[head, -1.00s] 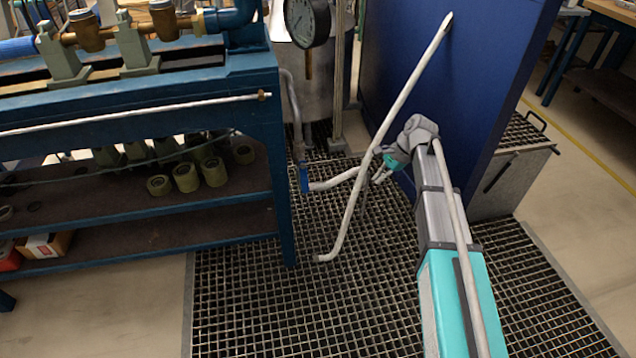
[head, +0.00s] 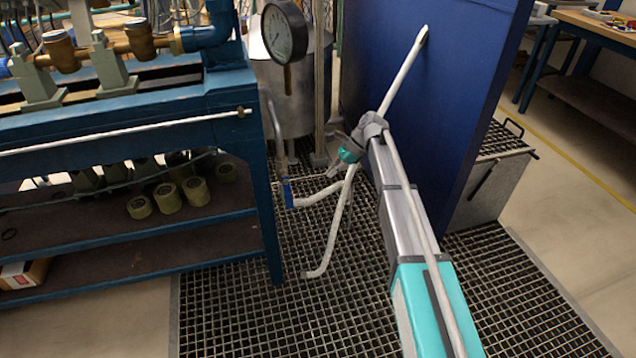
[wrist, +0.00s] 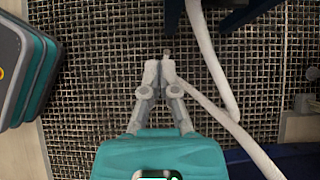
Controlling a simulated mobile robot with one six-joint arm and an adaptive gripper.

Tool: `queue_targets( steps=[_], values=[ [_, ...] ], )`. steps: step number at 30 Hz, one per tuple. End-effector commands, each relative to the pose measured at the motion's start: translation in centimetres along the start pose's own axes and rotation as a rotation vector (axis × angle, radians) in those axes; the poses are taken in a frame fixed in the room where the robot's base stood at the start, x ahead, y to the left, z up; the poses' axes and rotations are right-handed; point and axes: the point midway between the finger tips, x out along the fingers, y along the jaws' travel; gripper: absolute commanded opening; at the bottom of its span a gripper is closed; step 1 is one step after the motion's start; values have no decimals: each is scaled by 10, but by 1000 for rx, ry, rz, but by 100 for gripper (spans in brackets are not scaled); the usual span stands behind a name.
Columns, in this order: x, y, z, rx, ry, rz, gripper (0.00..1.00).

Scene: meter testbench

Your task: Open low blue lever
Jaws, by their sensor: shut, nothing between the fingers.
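The low blue lever (head: 287,193) stands on the end of a bent white pipe (head: 320,196), close to the right end of the blue bench and low above the grating. My gripper (head: 334,170) is to the right of the lever, a little higher in the picture and apart from it. Its fingers are small and partly unclear in the head view. In the wrist view my gripper (wrist: 166,60) points at the grating, its fingertips together and empty. I cannot clearly make out the lever in the wrist view.
The blue bench (head: 262,190) and a gauge (head: 284,32) stand left.

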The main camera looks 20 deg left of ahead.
Motion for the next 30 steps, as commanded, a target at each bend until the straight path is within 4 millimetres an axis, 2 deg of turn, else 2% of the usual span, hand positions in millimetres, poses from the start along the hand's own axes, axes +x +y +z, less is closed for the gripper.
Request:
queue_targets(
  steps=[8, 30],
  values=[
    [18, 0, -2, -1, 0, 0, 0],
    [89, 0, -4, 0, 0, -2, 0]
  ],
)
